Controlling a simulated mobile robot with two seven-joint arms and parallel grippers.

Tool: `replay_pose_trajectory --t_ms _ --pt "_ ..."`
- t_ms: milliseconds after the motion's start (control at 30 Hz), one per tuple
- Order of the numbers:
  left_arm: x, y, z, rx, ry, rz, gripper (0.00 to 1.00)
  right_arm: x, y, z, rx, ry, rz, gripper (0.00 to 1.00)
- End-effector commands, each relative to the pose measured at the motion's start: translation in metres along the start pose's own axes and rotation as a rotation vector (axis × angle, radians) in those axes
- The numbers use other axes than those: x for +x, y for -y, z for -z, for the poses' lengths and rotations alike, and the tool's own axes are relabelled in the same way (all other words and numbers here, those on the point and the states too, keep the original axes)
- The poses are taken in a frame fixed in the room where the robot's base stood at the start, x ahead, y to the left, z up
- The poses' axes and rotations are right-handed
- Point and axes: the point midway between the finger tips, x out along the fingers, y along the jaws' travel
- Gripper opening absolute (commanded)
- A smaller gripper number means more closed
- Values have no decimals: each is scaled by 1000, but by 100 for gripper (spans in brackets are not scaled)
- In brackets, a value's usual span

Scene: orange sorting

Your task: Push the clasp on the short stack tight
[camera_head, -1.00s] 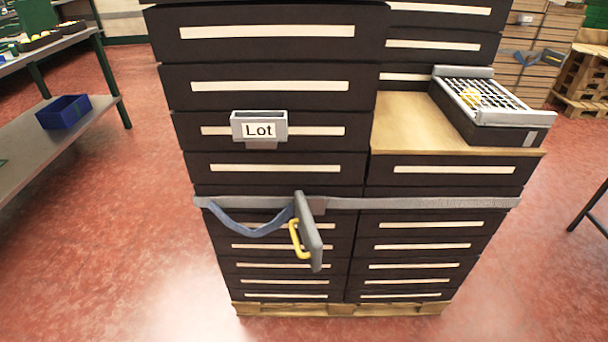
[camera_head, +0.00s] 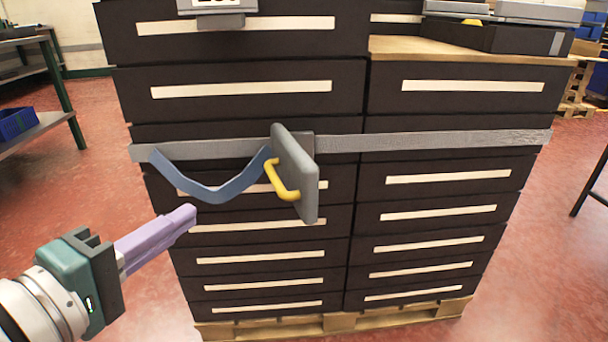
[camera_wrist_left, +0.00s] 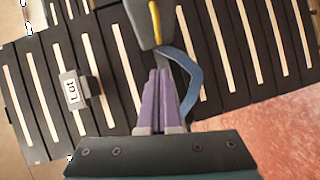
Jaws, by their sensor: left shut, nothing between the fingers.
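The clasp (camera_head: 298,175) is a grey plate with a yellow handle (camera_head: 280,180), standing swung out from the grey strap (camera_head: 430,141) around the stack of black crates. A blue webbing tail (camera_head: 215,186) hangs in a loop to its left. My left gripper (camera_head: 190,216) has purple fingers, shut and empty, below and left of the clasp, apart from it. In the left wrist view the purple fingers (camera_wrist_left: 164,82) point towards the clasp (camera_wrist_left: 150,22) and its yellow handle, with the blue tail (camera_wrist_left: 188,80) beside them. My right gripper is not in view.
The crates stand on a wooden pallet (camera_head: 330,322). A label holder (camera_head: 215,8) is on an upper crate. A wooden board (camera_head: 465,50) and a tray (camera_head: 500,35) lie on the right part. A shelf (camera_head: 35,134) stands at left. Red floor is open around the pallet.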

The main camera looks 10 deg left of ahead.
Motion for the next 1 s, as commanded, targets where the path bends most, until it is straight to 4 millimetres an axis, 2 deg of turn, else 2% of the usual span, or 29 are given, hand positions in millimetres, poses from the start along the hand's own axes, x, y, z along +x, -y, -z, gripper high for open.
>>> replay_pose_trajectory --t_ms 467,500,700,1000 --pt "95 1 -2 2 2 -4 0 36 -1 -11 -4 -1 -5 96" --pt "100 1 -7 -1 3 -2 0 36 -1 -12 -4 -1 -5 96" --pt "116 0 -25 2 3 0 0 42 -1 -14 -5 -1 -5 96" --pt "120 -2 -30 6 3 1 0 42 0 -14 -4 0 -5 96"
